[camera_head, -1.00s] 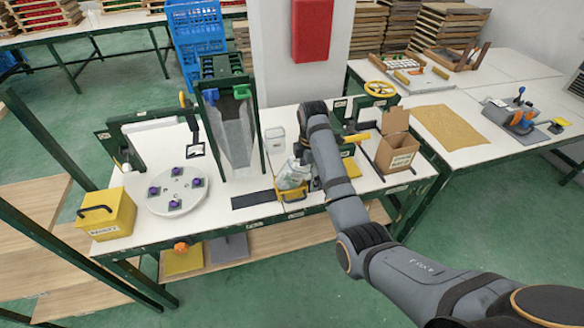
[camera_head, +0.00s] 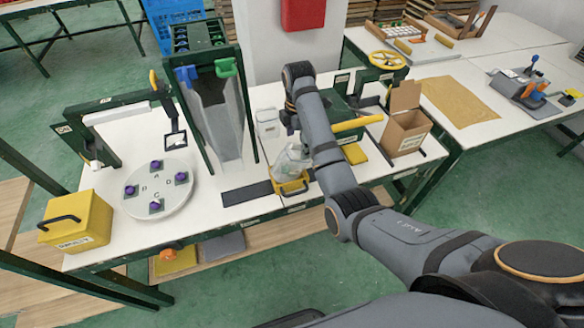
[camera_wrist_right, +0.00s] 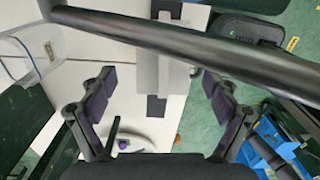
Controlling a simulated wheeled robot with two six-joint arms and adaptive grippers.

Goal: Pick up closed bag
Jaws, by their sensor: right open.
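A clear bag (camera_head: 291,160) stands in a small yellow holder (camera_head: 292,187) near the front edge of the white table in the head view. I cannot tell from here whether its top is closed. My right gripper (camera_head: 289,122) is behind and above the bag, apart from it, partly hidden by my own arm. In the right wrist view my right gripper (camera_wrist_right: 160,100) is open, its dark fingers wide apart with nothing held. My left gripper is in neither view.
A grey chute (camera_head: 218,115) in a green frame stands left of the bag. A round plate with purple knobs (camera_head: 160,195) and a yellow box (camera_head: 78,222) lie farther left. A cardboard box (camera_head: 405,130) stands to the right. A small clear container (camera_head: 267,122) is behind the bag.

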